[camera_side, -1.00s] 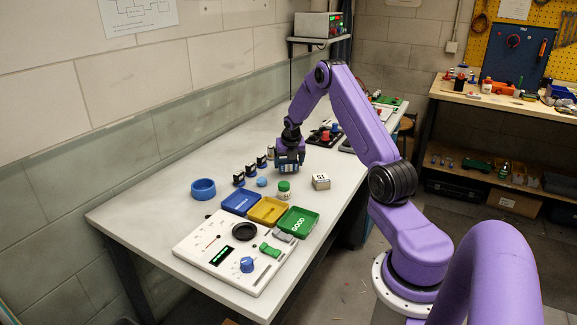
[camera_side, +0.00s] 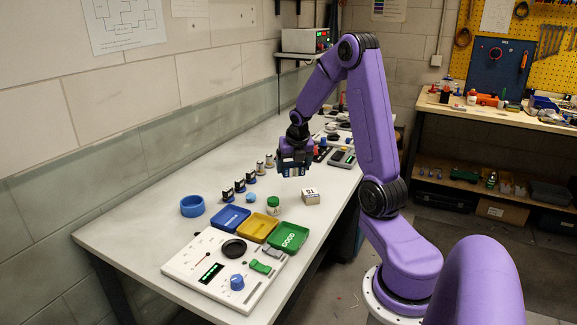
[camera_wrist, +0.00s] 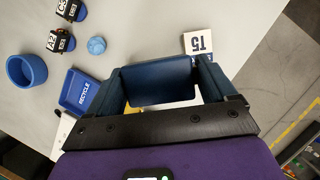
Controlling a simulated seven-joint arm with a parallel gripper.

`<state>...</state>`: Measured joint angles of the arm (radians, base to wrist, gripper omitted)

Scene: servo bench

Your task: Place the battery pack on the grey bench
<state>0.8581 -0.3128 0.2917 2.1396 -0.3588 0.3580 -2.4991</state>
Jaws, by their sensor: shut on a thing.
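The battery pack (camera_wrist: 162,83) looks like a dark blue block in the wrist view, held between my two fingers. My gripper (camera_side: 294,167) is shut on it above the grey bench (camera_side: 130,232). In the side view the pack (camera_side: 292,171) shows at the jaws as a small blue and pale shape, partly covered by the fingers. It appears to be clear of the bench, though the exact height is hard to tell. The bench surface also shows in the wrist view (camera_wrist: 165,18).
A white block marked T5 (camera_side: 310,196) and a green-lidded jar (camera_side: 273,205) stand near the gripper. Small black servos (camera_side: 239,186), a blue ring (camera_side: 192,206), blue (camera_side: 231,218), yellow (camera_side: 258,227) and green (camera_side: 289,236) trays and a white panel (camera_side: 190,262) lie nearer. The bench's left front is bare.

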